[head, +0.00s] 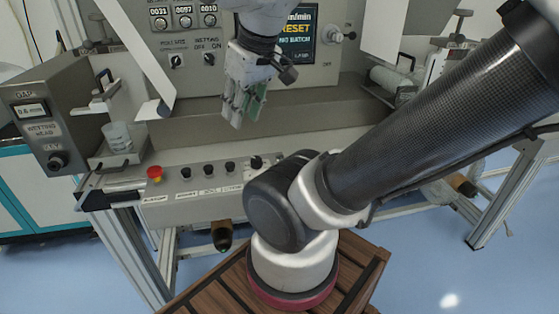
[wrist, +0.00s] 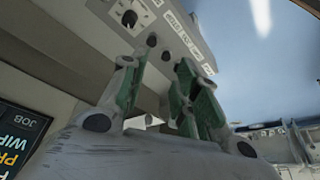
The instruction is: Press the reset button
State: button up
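The sloped control strip (head: 215,190) on the front of the machine carries a red mushroom button (head: 155,173), a row of small black buttons (head: 209,168) and a black knob (head: 256,162) at its right end. Their labels are too small to read, so I cannot tell which is the reset button. My gripper (head: 236,112) points downward, above and behind the strip, apart from it. In the wrist view its green-padded fingers (wrist: 160,95) stand apart with nothing between them. Beyond them are the strip's knob (wrist: 129,18) and two dark buttons (wrist: 152,40).
A screen (head: 297,38) above shows RESET and BUTTON in its text. White web (head: 137,50) hangs left of my gripper. Rollers (head: 395,80) are at right.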

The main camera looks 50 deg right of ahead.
grip_shut()
dwell(1.1)
